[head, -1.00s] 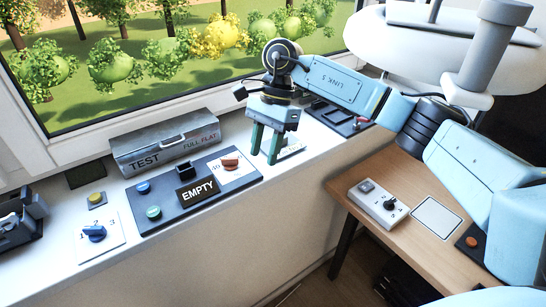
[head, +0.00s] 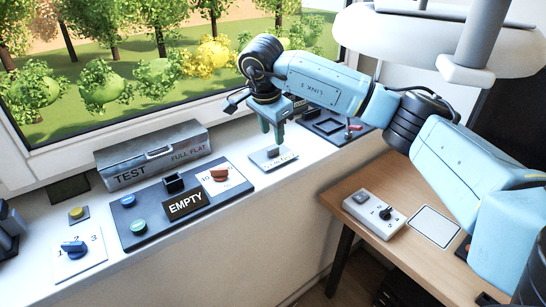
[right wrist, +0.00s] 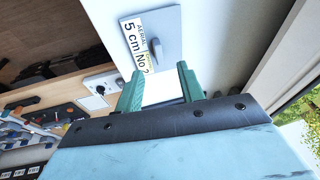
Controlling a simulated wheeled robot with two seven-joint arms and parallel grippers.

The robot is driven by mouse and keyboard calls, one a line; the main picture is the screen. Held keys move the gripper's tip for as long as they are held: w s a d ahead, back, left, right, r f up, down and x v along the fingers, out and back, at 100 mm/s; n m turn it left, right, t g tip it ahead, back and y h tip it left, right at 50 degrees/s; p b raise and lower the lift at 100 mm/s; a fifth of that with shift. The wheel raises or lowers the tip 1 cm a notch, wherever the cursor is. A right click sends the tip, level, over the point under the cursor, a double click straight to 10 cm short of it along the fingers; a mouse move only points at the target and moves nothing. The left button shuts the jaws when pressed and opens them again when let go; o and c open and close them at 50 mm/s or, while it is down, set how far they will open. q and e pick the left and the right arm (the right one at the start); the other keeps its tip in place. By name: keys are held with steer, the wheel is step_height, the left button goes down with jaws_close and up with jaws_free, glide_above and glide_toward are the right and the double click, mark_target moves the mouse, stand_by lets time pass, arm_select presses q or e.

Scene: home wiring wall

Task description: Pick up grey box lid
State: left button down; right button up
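The grey box (head: 155,166) marked TEST and FULL FLAT stands on the white windowsill at the left of the head view. The box and lid do not show in that view. My left gripper is not in view.
A dark panel (head: 150,223) with buttons and an EMPTY sign lies before the box. The grey lever plate (head: 272,159) sits near my right gripper and also shows in the right wrist view (right wrist: 172,25). The window rises behind. A wooden table (head: 340,200) stands lower right.

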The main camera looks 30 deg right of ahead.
mark_target(273, 148)
steer(key=x, duration=0.5)
steer(key=shift+s+a+f, duration=0.1)
steer(key=shift+a+f, duration=0.05)
steer(key=shift+c, duration=0.5)
jaws_close()
